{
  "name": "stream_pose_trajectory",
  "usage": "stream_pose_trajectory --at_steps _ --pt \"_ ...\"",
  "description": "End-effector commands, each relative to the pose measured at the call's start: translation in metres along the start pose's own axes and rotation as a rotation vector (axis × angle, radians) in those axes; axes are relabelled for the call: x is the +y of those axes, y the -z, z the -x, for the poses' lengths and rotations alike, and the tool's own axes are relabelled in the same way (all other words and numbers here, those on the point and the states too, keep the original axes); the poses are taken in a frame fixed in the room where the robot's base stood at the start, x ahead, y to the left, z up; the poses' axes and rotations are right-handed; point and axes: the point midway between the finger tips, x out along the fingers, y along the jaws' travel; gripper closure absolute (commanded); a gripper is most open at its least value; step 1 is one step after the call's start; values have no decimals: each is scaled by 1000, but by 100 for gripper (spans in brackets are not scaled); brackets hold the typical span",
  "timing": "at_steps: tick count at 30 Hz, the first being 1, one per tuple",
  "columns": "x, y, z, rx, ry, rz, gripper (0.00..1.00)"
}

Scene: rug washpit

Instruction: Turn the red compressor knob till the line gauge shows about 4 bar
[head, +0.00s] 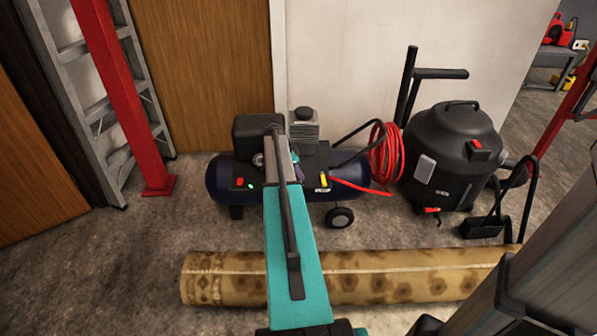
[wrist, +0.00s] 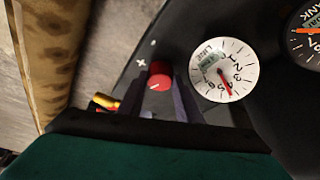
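The red compressor knob (wrist: 160,76) is in the upper middle of the wrist view, with a pale mark on its face and a plus sign to its left. My gripper (wrist: 160,86) has one dark finger on each side of the knob, close against it, and looks shut on it. The white line gauge (wrist: 211,80) is just right of the knob; its red needle points down and slightly right, near the 5. In the head view the blue and black compressor (head: 222,178) stands by the wall; my arm hides the knob and gauge there.
A second gauge (wrist: 307,48), marked TANK, is at the wrist view's right edge. A rolled patterned rug (head: 395,277) lies in front of the compressor. A red hose coil (head: 384,152) and a black vacuum (head: 450,150) stand right; a ladder (head: 97,95) leans left.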

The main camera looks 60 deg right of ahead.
Motion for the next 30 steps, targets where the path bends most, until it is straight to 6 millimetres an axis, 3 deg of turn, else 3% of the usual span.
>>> stream_pose_trajectory --at_steps 1,3,29,30 --pt "-1 0 0 0 4 0 80" --pt "-1 0 0 0 4 0 91" --pt "-2 0 1 1 71 148 91" --pt "-2 0 1 1 71 148 64"
